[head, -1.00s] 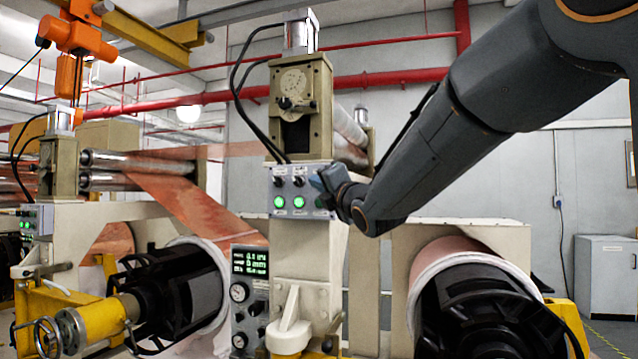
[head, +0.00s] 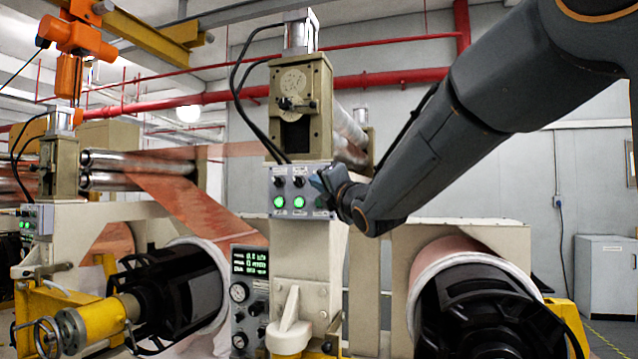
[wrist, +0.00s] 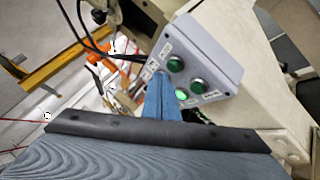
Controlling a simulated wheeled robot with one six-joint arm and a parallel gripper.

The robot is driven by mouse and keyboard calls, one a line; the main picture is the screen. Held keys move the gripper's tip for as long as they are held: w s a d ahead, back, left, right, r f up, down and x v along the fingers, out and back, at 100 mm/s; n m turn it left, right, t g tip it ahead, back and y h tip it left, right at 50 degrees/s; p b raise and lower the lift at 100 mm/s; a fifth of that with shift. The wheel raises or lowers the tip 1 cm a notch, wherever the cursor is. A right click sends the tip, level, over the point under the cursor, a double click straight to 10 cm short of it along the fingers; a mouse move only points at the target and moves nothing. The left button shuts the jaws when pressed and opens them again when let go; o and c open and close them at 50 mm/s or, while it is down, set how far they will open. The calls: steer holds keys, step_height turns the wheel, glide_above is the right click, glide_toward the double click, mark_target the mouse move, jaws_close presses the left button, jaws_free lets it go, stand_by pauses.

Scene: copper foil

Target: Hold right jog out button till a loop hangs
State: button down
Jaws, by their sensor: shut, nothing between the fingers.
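The control box (head: 295,188) on the middle column carries dark knobs above and green-lit buttons below, including a left one (head: 279,202) and a middle one (head: 298,202). My gripper (head: 324,182) is shut, its tips at the box's right end, covering part of the right side there. In the wrist view the blue fingertips (wrist: 160,94) are at the box face (wrist: 205,55), beside a lit green button (wrist: 181,95); I cannot tell whether they touch it. Labels are too small to read. Copper foil (head: 187,205) slants from the left rollers towards the left roll, without a visible hanging loop.
A display panel (head: 250,262) with gauges stands left of the column. The right roll (head: 470,255) on its black core is below my arm. A yellow-ended chuck with a handwheel (head: 72,328) is at the lower left. A grey cabinet (head: 603,275) stands far right.

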steer(key=shift+w, duration=0.15)
stand_by(0.3)
steer(key=shift+w+d+b, duration=0.15)
steer(key=shift+w+b, duration=0.15)
steer(key=shift+b, duration=0.2)
steer(key=shift+w+d, duration=0.15)
steer(key=shift+w, duration=0.25)
stand_by(2.4)
steer(key=shift+s+b, duration=0.15)
steer(key=shift+b, duration=0.3)
steer(key=shift+s+a+b, duration=0.3)
steer(key=shift+s+b, duration=0.3)
steer(key=shift+s, duration=0.05)
steer(key=s+b, duration=0.1)
steer(key=s+a+b, duration=0.1)
steer(key=s, duration=0.1)
steer(key=s+b, duration=0.1)
steer(key=shift+s+a, duration=0.35)
